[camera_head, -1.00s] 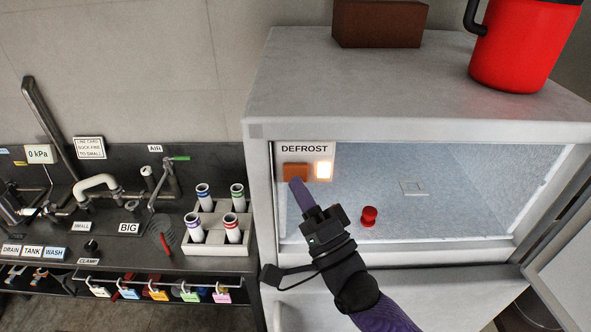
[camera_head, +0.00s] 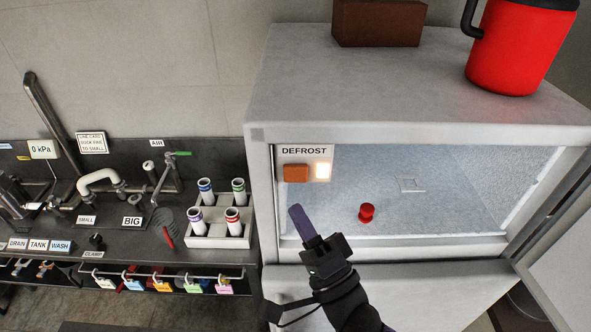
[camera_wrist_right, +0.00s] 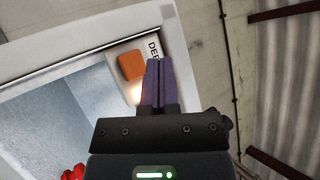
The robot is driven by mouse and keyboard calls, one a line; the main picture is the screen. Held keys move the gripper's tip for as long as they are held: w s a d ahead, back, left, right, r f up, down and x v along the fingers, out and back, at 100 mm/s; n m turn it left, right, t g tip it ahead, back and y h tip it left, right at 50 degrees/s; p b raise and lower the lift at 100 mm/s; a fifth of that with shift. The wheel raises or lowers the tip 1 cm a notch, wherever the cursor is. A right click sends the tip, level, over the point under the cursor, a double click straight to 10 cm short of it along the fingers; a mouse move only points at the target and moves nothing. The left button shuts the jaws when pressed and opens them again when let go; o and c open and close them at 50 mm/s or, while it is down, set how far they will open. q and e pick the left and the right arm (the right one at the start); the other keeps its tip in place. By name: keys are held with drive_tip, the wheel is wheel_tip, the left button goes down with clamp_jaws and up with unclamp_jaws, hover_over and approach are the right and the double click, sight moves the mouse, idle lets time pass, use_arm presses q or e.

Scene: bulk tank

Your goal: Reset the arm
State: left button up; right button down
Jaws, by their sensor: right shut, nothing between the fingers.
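My right gripper (camera_head: 300,216) is in front of the open freezer compartment, below the defrost panel and apart from it. Its purple fingers are shut with nothing between them, pointing up and in. The right wrist view also shows the shut fingers (camera_wrist_right: 157,66), close to the orange button in that picture. The orange defrost button (camera_head: 295,173) sits under the DEFROST label (camera_head: 304,151), and a lit lamp (camera_head: 323,171) glows beside it. My left gripper is not in view.
A red knob-like piece (camera_head: 366,212) is inside the compartment. The freezer door (camera_head: 565,270) stands open at the right. A brown box (camera_head: 378,22) and a red mug (camera_head: 515,50) stand on top. A rack of tubes (camera_head: 218,238) is on the left counter.

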idle(0.7)
wheel_tip(320, 180, down, 9)
drive_tip(key=s+d+n+g+h, duration=0.2)
drive_tip(key=s+n+g+h, duration=0.1)
drive_tip(key=n+g+h, duration=0.4)
drive_tip(key=s+d+f+n+g+h, duration=0.6)
drive_tip(key=s+d+g, duration=0.4)
drive_tip(key=s+d, duration=0.3)
drive_tip(key=s+f+m+g+b, duration=0.1)
drive_tip(key=s+f+b, duration=0.2)
drive_tip(key=f+b, duration=2.25)
drive_tip(key=s+f+b, duration=0.1)
drive_tip(key=s+f, duration=0.3)
drive_tip(key=f, duration=0.7)
drive_tip(key=s+d+f+g+b, duration=0.1)
drive_tip(key=s+f, duration=0.4)
drive_tip(key=f, duration=0.6)
drive_tip(key=s+d+f+b, duration=0.1)
drive_tip(key=s+f, duration=0.4)
drive_tip(key=f, duration=0.7)
drive_tip(key=shift+g+h+b, duration=0.3)
drive_tip(key=shift+h+b, duration=0.1)
drive_tip(key=shift+b, duration=0.1)
